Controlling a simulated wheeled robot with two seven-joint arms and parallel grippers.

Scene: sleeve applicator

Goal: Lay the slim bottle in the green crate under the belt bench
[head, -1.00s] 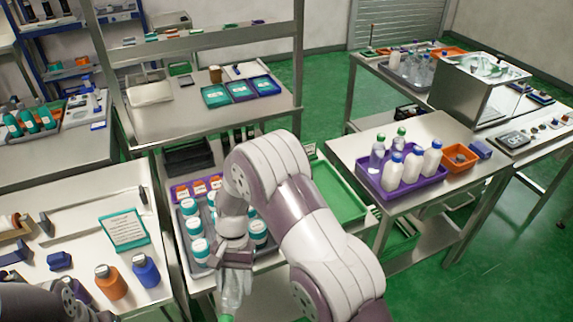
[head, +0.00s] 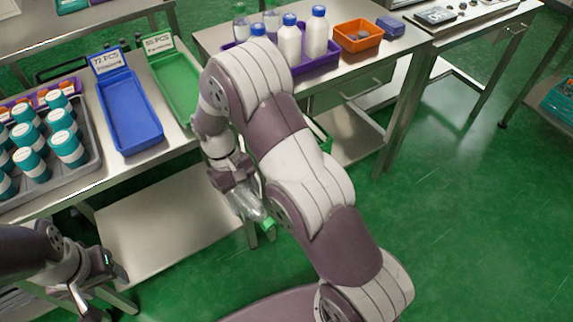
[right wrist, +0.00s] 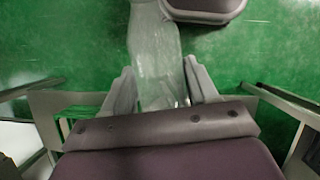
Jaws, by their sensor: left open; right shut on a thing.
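The slim bottle (head: 248,203) is clear with a green cap. My right gripper (head: 238,188) is shut on it and holds it in the air, tilted, cap end down to the right. In the right wrist view the clear bottle (right wrist: 155,60) lies between the two fingers. A green crate edge (head: 321,136) shows on the lower level under the bench with the purple tray; my right arm hides most of it. My left gripper (head: 92,285) is open and empty at the lower left, apart from the bottle.
A purple tray (head: 318,68) with several bottles and an orange bin (head: 357,35) stand on the bench. A blue tray (head: 130,115), a green tray (head: 172,80) and a grey tray of teal-capped jars (head: 92,170) are on the left table. Open floor lies right.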

